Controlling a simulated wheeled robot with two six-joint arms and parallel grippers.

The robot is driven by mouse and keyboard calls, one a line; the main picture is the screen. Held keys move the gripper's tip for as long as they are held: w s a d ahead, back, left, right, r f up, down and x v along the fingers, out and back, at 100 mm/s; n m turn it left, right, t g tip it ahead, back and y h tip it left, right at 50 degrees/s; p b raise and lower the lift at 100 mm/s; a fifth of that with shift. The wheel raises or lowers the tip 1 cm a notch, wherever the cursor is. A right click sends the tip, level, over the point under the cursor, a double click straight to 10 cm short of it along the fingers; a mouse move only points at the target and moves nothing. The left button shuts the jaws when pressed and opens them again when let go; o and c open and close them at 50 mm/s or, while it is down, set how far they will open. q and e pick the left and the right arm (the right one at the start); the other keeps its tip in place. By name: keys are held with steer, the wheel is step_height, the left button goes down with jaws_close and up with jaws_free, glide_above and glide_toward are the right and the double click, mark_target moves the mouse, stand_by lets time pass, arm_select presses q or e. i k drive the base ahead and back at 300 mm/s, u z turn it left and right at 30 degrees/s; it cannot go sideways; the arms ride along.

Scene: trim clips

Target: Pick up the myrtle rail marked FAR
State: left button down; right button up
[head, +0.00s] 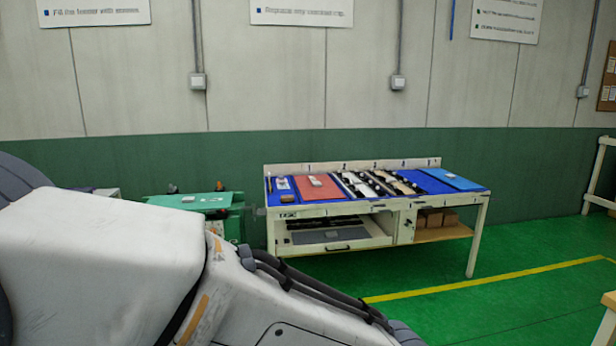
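Several long narrow rails (381,183) lie side by side on the blue top of a white workbench (343,210) across the room. They look whitish, tan and dark, with black parts along them. They are too small for me to read any marking, and I cannot tell which is the myrtle rail marked FAR. Neither of my grippers is in view.
A red mat (318,188) and a blue panel (451,178) flank the rails. Brown boxes (436,219) sit on the bench's lower shelf. A green cabinet (225,215) stands left of the bench. Green floor (520,285) is open at right. The lower left is blocked close up.

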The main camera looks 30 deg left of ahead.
mark_target(399, 179)
steer(key=u, duration=0.05)
steer(key=i, duration=6.3)
steer(key=u, duration=2.35)
